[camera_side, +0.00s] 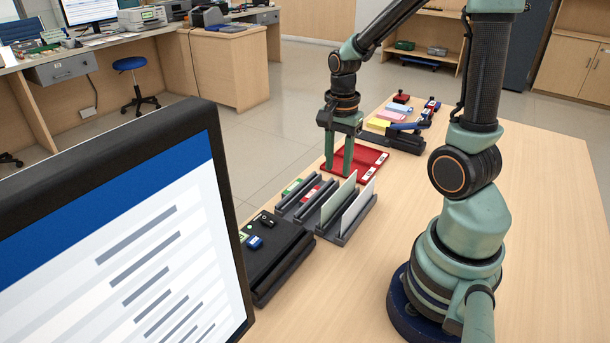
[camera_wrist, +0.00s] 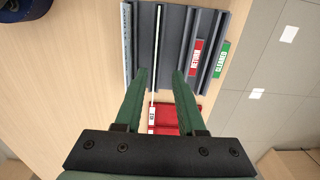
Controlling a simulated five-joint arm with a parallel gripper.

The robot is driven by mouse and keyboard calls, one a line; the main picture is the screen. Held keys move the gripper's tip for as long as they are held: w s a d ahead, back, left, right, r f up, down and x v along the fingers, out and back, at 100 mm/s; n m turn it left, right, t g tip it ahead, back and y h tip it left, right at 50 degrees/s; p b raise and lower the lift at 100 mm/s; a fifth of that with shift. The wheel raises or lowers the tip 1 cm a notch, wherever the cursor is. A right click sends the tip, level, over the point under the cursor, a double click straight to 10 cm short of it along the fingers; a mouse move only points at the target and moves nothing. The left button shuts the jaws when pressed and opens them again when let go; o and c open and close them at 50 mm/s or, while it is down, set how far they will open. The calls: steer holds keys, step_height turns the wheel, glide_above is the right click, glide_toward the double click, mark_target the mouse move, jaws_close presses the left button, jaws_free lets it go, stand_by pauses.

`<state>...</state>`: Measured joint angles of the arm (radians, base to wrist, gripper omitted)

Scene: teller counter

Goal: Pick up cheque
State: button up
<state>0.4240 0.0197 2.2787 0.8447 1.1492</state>
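Two thin paper slips stand upright in slots of a dark rack (camera_side: 310,212): a pale green one (camera_side: 338,202) and a white one (camera_side: 357,208). I cannot tell for sure which is the cheque. In the wrist view they show nearly edge-on, as a thin white line (camera_wrist: 155,45) and a patterned strip (camera_wrist: 127,45). My gripper (camera_side: 341,172) is open and empty, pointing down by the far end of the pale green slip. In the wrist view my gripper (camera_wrist: 159,72) has its fingers apart, one either side of the thin white line. Contact cannot be seen.
A red tray (camera_side: 372,158) lies behind the rack. Rack slots carry a red RETURN label (camera_wrist: 196,50) and a green CLEARED label (camera_wrist: 220,60). A black box (camera_side: 270,250) and a monitor (camera_side: 130,240) stand in front. Stamps and pads (camera_side: 400,125) lie beyond. The table's right is clear.

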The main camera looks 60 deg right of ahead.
mark_target(341, 187)
steer(key=f, duration=0.4)
steer(key=s+f, duration=0.1)
steer(key=f, duration=0.1)
steer(key=shift+d+f, duration=0.25)
steer(key=shift+d, duration=0.1)
steer(key=shift+w+f, duration=0.1)
steer(key=shift+f, duration=0.5)
jaws_close()
